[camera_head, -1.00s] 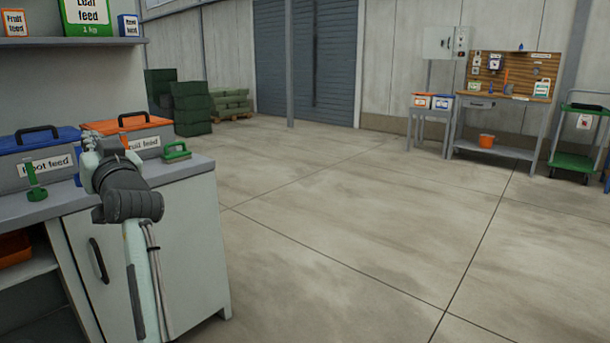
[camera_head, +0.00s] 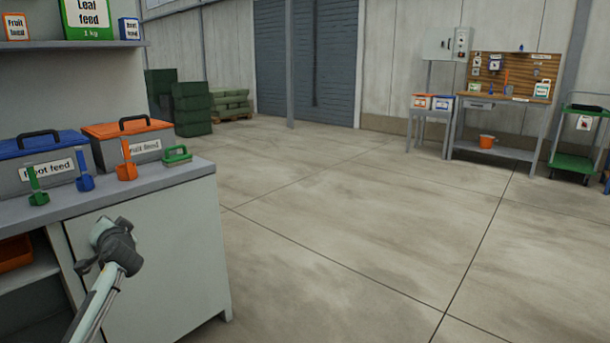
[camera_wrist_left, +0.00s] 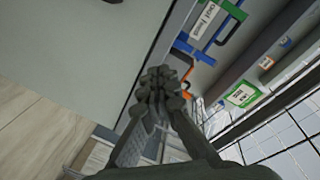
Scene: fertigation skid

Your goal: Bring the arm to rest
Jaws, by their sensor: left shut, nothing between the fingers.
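My left arm (camera_head: 118,248) comes in from the lower left in the head view, bent in front of the grey cabinet and below the counter top. Its gripper is mostly hidden behind the wrist there. In the left wrist view my left gripper (camera_wrist_left: 160,82) shows with its dark fingers together and nothing between them. It appears clear of the cabinet front (camera_wrist_left: 80,50). My right gripper is not in view.
The counter (camera_head: 130,187) holds a root feed tub (camera_head: 40,167), a fruit feed tub (camera_head: 128,143), a green scoop (camera_head: 37,186), a blue scoop (camera_head: 85,183), an orange scoop (camera_head: 126,171) and a green brush (camera_head: 177,155). The floor (camera_head: 360,230) to the right is clear.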

